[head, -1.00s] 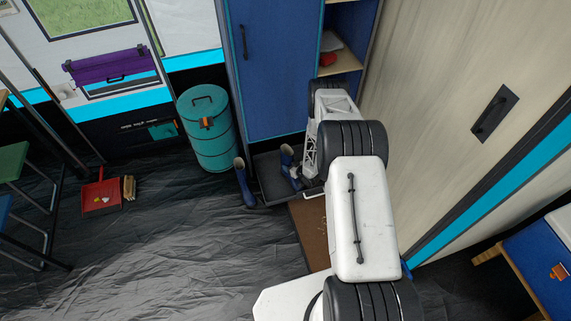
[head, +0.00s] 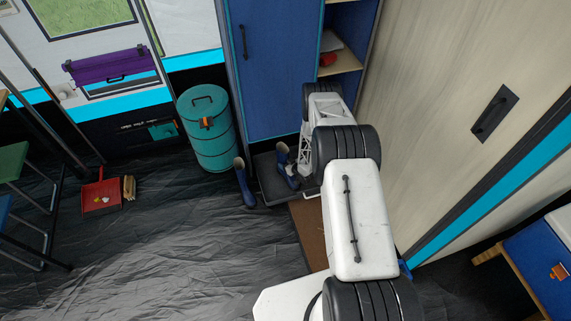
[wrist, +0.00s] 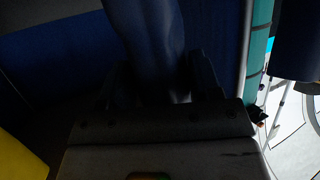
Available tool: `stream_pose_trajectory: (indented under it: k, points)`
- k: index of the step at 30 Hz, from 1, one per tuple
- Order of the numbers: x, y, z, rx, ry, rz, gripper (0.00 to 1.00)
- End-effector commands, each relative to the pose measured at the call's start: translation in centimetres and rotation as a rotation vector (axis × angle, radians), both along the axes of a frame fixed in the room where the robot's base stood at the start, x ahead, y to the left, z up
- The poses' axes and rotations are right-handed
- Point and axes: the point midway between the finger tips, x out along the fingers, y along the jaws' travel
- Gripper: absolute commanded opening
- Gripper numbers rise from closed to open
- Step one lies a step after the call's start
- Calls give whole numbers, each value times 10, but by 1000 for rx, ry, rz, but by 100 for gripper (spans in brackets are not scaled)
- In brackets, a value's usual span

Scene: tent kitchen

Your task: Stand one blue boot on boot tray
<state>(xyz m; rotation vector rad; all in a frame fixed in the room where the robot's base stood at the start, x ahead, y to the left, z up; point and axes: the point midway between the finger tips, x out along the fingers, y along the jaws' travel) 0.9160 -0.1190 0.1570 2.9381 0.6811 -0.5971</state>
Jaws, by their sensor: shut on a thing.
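One blue boot (head: 285,165) is upright over the dark boot tray (head: 267,178) in front of the blue cabinet. My gripper shows in the wrist view (wrist: 160,88), shut on this boot, whose dark blue shaft (wrist: 145,35) rises between the fingers. In the head view my arm hides the fingers. I cannot tell whether the boot's sole touches the tray. Another blue boot (head: 244,183) stands on the floor just left of the tray, apart from the held one.
A blue cabinet (head: 275,70) stands right behind the tray. A teal canister (head: 208,130) is to its left. A brown mat (head: 309,235) lies in front of the tray. A red dustpan (head: 102,193) lies far left.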

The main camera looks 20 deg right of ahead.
Motion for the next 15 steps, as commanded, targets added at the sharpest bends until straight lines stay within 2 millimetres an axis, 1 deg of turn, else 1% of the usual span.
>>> stream_pose_trajectory:
  k: [1,2,3,6,15]
  points:
    - [1,0,0,0,-1,0,5]
    - [0,0,-1,0,0,0,63]
    - [0,0,-1,0,0,0,69]
    - [0,0,-1,0,0,0,84]
    - [0,0,0,0,0,0,84]
